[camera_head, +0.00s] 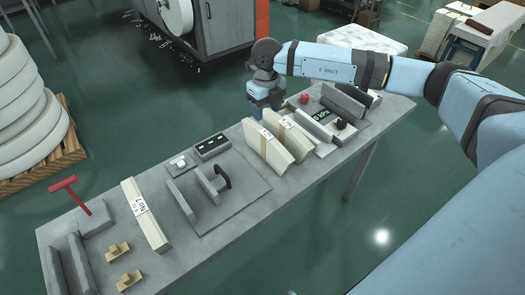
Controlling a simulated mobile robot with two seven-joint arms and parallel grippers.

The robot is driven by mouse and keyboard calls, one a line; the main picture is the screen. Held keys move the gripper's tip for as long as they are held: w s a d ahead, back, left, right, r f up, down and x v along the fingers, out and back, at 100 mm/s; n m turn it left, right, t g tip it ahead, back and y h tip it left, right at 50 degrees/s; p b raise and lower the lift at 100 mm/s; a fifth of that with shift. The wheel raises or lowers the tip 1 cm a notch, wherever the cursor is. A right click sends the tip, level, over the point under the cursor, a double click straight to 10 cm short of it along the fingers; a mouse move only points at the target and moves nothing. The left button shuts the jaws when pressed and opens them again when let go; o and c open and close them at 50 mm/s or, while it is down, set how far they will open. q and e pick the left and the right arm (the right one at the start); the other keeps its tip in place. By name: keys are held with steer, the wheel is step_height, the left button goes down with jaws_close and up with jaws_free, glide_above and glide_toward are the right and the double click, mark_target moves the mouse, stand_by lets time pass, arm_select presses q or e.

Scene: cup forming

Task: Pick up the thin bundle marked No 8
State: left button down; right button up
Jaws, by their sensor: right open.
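Two pale bundles with brown bands stand side by side at the middle right of the table: the left standing bundle (275,157) and the right standing bundle (298,146). Each has a small white label, too small to read, so I cannot tell which is No 8. Another pale bundle (154,231) lies at the left; its label seems to read No 1 or No 7. My right gripper (257,114) is open, pointing down just behind the far ends of the two standing bundles. It holds nothing that I can see. My left gripper is not in view.
The grey table (248,208) carries a fixture with a black handle (222,177), a dark switch box (212,146), a scale with a green display (321,116), small wooden blocks (118,250) and a red T-handle (65,184). Grey upright plates stand at the left end.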

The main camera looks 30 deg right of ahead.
mark_target(266, 141)
steer(key=shift+d+f, duration=0.25)
steer(key=shift+f, duration=0.1)
step_height(266, 141, down, 13)
steer(key=shift+a+p, duration=0.1)
steer(key=shift+p, duration=0.65)
steer(key=c, duration=1)
jaws_close()
steer(key=shift+r, duration=0.1)
